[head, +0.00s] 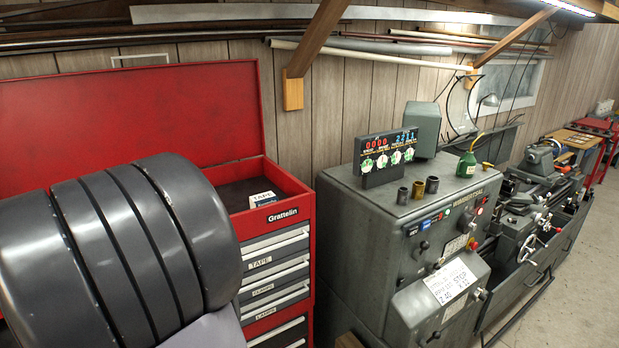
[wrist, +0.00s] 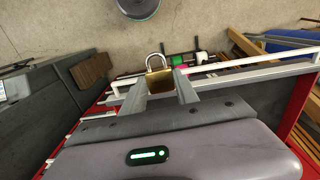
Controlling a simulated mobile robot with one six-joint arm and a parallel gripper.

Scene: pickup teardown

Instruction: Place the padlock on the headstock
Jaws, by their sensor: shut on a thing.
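A brass padlock (wrist: 160,86) with a silver shackle is held between the two grey fingers of my gripper (wrist: 161,89) in the wrist view. The shackle points away from the gripper body. The head view does not show my gripper or the padlock; only my dark arm link fills its lower left. The headstock (head: 350,195) is the big grey box of the lathe, right of centre in the head view. Its flat top carries several items, with bare patches between them. The padlock is apart from the headstock.
On the headstock stand a digital readout (head: 386,155), small metal cylinders (head: 417,189) and a green oil can (head: 466,165). A red tool chest (head: 262,205) with an open lid is to its left. In the wrist view, concrete floor (wrist: 215,30) shows beyond the padlock.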

